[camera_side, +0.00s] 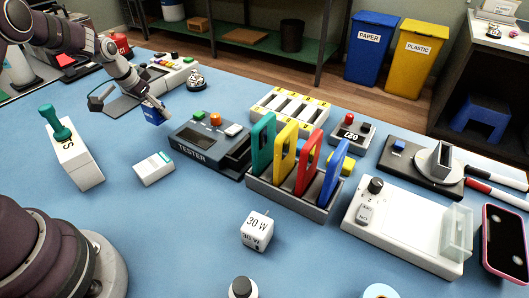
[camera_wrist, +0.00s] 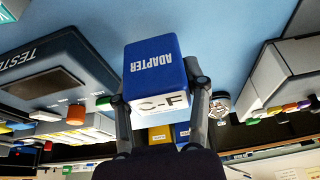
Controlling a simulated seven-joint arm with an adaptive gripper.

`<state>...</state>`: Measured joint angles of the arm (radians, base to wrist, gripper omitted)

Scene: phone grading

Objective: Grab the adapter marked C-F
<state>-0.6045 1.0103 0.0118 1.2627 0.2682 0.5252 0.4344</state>
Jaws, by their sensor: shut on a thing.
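In the side view, my gripper (camera_side: 153,106) is shut on the adapter (camera_side: 151,116) at the upper left of the blue work surface, left of the tester. I cannot tell whether the adapter touches the surface.
The grey tester (camera_side: 192,150) stands just right of the adapter. A stamp on a white block (camera_side: 76,163) and a small white box (camera_side: 153,168) stand nearer the camera. A rack (camera_side: 293,195) of coloured frames is further right. The front left-centre surface is clear.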

